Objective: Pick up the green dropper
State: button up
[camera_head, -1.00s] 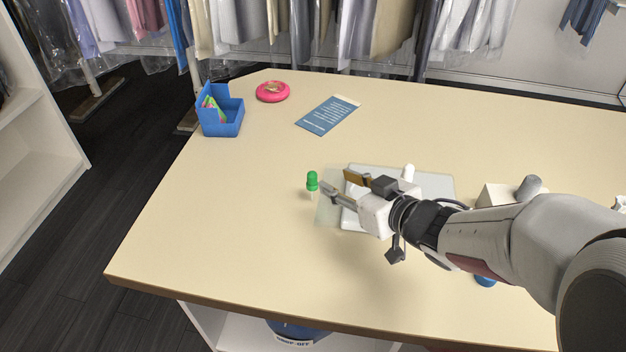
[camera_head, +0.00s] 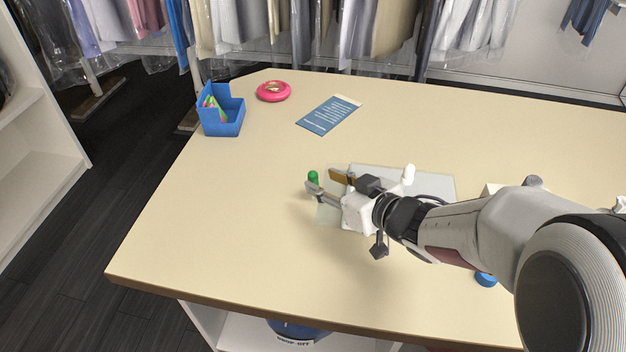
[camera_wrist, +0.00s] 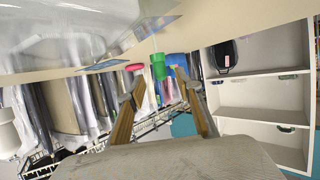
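The green dropper (camera_head: 313,175) stands on the table at the left end of my gripper in the head view. Only its green top shows there, as a gripper finger hides its lower part. In the wrist view the green dropper (camera_wrist: 158,66) appears between the two fingers, a little beyond their tips. My gripper (camera_head: 323,181) is open, with its fingers pointing left and nothing held. It also shows open in the wrist view (camera_wrist: 160,90). I cannot tell whether a finger touches the dropper.
A pale clear sheet (camera_head: 430,183) and a white item lie under my gripper. A blue bin (camera_head: 222,120), a pink ring-shaped dish (camera_head: 273,91) and a blue card (camera_head: 328,116) lie farther back. A blue cap (camera_head: 486,280) is near the front edge. The table's left front is clear.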

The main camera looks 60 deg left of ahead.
aim_at(316, 179)
jog(key=shift+a, duration=0.1)
jog(key=shift+x, duration=2.55)
jog(key=shift+s+f, duration=0.1)
jog(key=c, duration=0.9)
